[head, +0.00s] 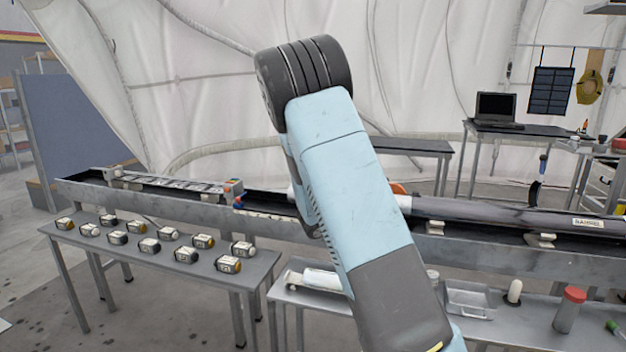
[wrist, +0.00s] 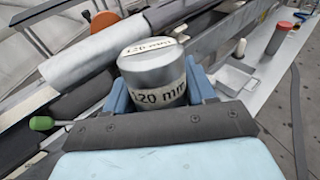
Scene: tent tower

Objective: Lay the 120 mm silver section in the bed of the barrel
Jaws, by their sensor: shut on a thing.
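The 120 mm silver section (wrist: 153,75) is a short silver cylinder with "120 mm" printed on its top and on a pale band around its side. My gripper (wrist: 158,92) is shut on it, with a blue jaw at each side, in the wrist view. In the head view my arm hides the gripper and the section. A long grey tube (head: 480,212) with a pale label lies along a metal trough (head: 560,262) on the right. The part of the trough behind my arm is hidden, and I cannot tell exactly where the barrel's bed lies.
A table (head: 130,262) at left front holds several short labelled cylinders. A front bench carries a white roll (head: 321,280), a shallow tray (head: 468,300) and a red-capped jar (head: 569,310). A green-knobbed lever (wrist: 42,124) is close left of my gripper. A laptop (head: 497,110) stands behind.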

